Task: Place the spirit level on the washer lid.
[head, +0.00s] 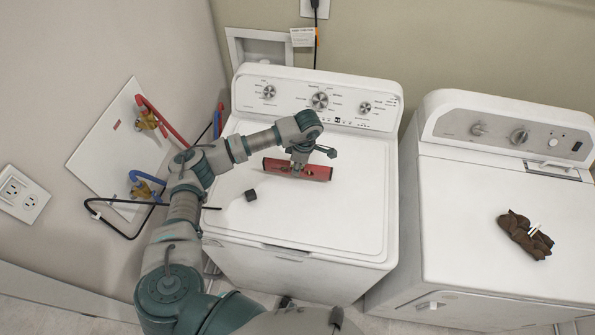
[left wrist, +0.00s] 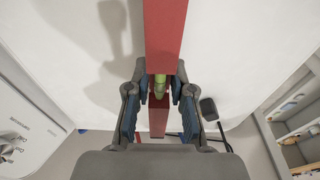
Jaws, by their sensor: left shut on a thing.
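The red spirit level (head: 317,173) is at the back middle of the white washer lid (head: 330,215), lying roughly left to right. My left gripper (head: 298,166) is over its middle and shut on it. In the left wrist view the red level (left wrist: 165,40) runs between the two fingers of my left gripper (left wrist: 160,95), with a green vial showing at the grip. Whether the level touches the lid or hangs just above it, I cannot tell. My right gripper is not in view.
A dryer (head: 480,230) stands to the right with brown gloves (head: 525,236) on top. Red and blue hoses and valves (head: 146,120) are on the left wall. The front right of the lid is clear.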

